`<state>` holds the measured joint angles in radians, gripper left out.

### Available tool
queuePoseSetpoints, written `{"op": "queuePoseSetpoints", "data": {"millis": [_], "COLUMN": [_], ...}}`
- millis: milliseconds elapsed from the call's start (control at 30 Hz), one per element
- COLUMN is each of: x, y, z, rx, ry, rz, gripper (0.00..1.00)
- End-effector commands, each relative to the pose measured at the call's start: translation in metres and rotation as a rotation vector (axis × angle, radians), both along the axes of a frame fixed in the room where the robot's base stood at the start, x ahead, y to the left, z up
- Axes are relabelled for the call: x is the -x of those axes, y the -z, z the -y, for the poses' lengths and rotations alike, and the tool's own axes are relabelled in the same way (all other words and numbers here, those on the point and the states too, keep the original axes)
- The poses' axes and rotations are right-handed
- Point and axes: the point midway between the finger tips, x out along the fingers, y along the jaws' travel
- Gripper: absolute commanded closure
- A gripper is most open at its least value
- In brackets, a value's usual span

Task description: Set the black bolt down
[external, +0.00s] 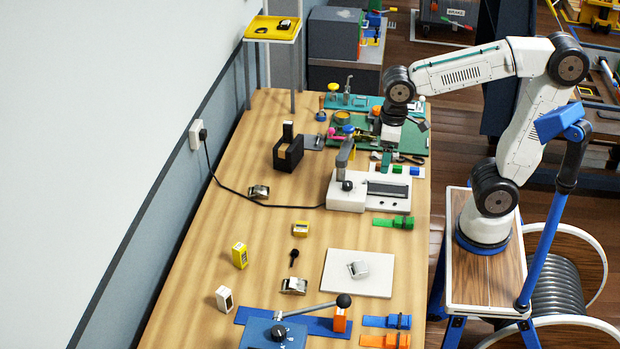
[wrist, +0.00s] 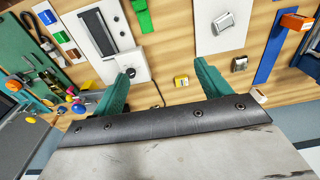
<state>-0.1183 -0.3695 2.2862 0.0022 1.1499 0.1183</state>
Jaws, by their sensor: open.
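A small black bolt (external: 294,257) with a round head lies on the wooden bench (external: 215,190) in the external view. In the external view my arm's end is over the far right part of the bench, well away from the bolt. I cannot make out the bolt in the wrist view; the right finger may hide it.
A white device with a grey lever (external: 347,190) stands mid-bench, its cable running to a wall socket. A white plate (external: 340,272) bears a silver piece. A blue lever press (external: 275,335) is at the near end. A black holder (external: 288,152) stands farther back. Bare wood surrounds the bolt.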

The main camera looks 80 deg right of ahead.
Motion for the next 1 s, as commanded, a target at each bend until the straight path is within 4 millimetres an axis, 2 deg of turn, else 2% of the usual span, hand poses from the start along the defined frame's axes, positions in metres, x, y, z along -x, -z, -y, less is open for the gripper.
{"op": "queuePoseSetpoints", "data": {"millis": [33, 100, 200, 333, 500, 1000], "x": [0.025, 0.055, 0.090, 0.118, 0.131, 0.130], "y": [-0.001, 0.003, 0.010, 0.020, 0.026, 0.025], "z": [0.010, 0.020, 0.030, 0.037, 0.039, 0.039], "rx": [0.001, 0.004, 0.008, 0.012, 0.014, 0.014], "ry": [0.005, 0.005, 0.004, 0.003, 0.002, 0.001], "rz": [0.014, 0.022, 0.032, 0.040, 0.040, 0.040], "gripper": [0.24, 0.24, 0.24, 0.24, 0.24, 0.24]}}
